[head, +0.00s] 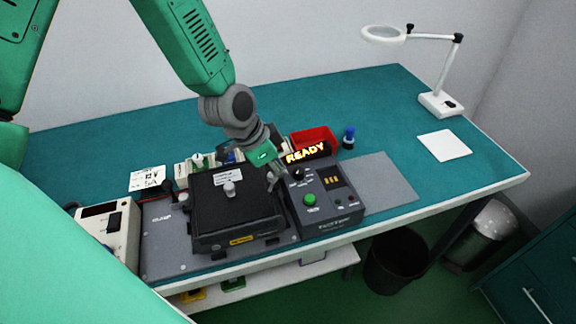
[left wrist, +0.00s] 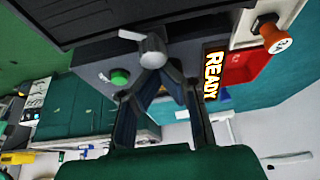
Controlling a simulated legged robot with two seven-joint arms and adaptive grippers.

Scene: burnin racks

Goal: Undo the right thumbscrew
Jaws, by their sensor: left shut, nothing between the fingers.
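A black lidded box (head: 235,215) sits on a grey base plate on the bench, with a pale knob (head: 230,188) on its top. My left gripper (head: 272,182) is at the box's right edge, beside the tester (head: 325,205), and hides what lies right under its tips. In the left wrist view a light grey winged screw (left wrist: 151,48) shows just past the tips of my left gripper (left wrist: 160,75), near the edge of the dark box (left wrist: 90,15). The fingers are shut and empty. I cannot tell whether they touch the screw. My right gripper is out of view.
A lit READY sign (head: 306,153) and a red bin (head: 315,138) stand close behind the tester. A pale instrument (head: 105,225) is left of the box. A grey mat (head: 370,185) lies clear at right. A magnifier lamp (head: 440,100) stands at the far right.

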